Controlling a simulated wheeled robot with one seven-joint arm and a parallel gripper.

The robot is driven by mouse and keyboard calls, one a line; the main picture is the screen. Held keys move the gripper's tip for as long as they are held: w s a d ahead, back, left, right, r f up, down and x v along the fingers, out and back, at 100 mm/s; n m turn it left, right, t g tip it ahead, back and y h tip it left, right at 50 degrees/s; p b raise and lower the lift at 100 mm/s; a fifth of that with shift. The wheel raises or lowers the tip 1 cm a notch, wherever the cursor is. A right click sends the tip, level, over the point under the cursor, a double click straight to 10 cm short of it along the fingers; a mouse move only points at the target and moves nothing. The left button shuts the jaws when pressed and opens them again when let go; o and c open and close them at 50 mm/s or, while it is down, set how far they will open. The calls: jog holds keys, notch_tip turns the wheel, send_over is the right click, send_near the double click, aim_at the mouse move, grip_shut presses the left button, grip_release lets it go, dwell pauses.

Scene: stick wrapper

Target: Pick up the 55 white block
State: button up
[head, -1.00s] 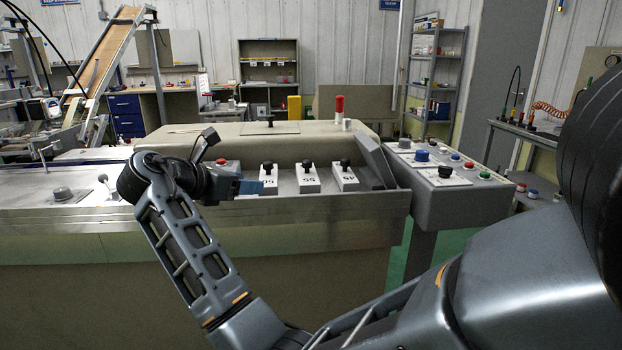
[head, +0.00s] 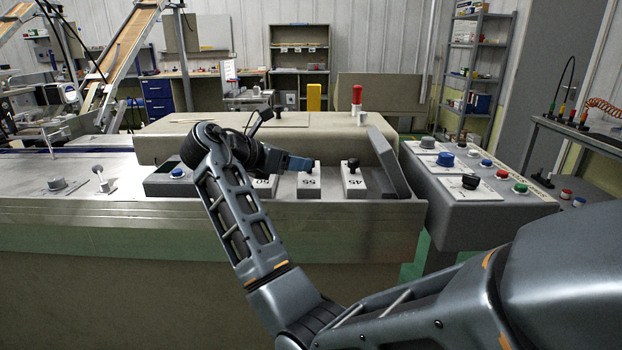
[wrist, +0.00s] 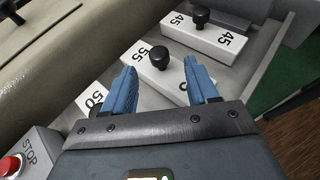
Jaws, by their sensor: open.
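The 55 white block (head: 309,184) stands in the machine's recessed tray, between the other two white blocks, with a black knob on top. In the wrist view the 55 block (wrist: 156,72) lies just ahead of my gripper (wrist: 164,75). The blue fingers are open and spread, and the black knob (wrist: 159,57) shows between and slightly beyond their tips. In the head view my gripper (head: 305,163) is at the 55 block's top and covers part of its knob. I cannot tell whether a finger touches the block.
The 45 block (head: 353,182) stands to the right and the 50 block (head: 264,184) to the left, partly hidden by my arm. A slanted grey panel (head: 390,162) bounds the tray's right end. A red stop button (wrist: 12,166) shows near my gripper.

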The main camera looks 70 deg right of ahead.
aim_at(305, 174)
jog(key=x, duration=0.4)
jog(key=shift+d+r, duration=0.1)
jog(key=shift+d, duration=0.25)
jog(key=shift+c, duration=0.2)
grip_shut()
